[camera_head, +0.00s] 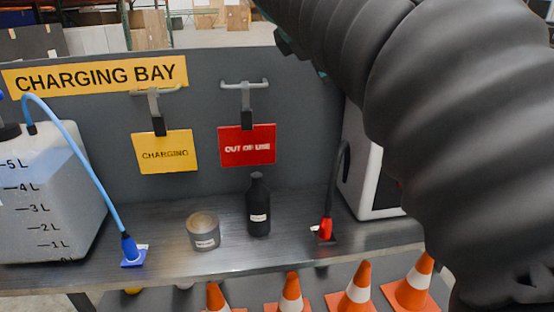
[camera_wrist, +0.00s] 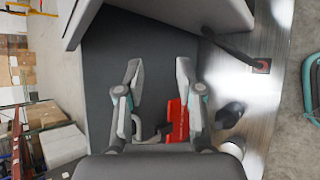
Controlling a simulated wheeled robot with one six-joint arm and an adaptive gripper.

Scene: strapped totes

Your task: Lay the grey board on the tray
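I cannot make out a separate grey board or a tray in either view. A dark grey upright panel (camera_head: 100,120) stands behind the bench, with a yellow "CHARGING BAY" strip (camera_head: 95,75). It fills much of the wrist view (camera_wrist: 105,85). My gripper (camera_wrist: 160,72) is in the wrist view with its two fingers apart and nothing visible between the tips. It faces the panel near the red "OUT OF USE" sign (camera_wrist: 176,120), which is partly hidden behind one finger. In the head view my arm covers the right side and my gripper is out of sight.
The red sign (camera_head: 247,146) and a yellow "CHARGING" sign (camera_head: 165,160) hang from hooks. On the bench (camera_head: 165,268) stand a jug (camera_head: 55,190), a jar (camera_head: 203,232), a black bottle (camera_head: 258,212), a white-edged box (camera_head: 360,175) and blue (camera_head: 130,248) and red (camera_head: 326,229) plugs. Orange cones (camera_head: 358,280) are below.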

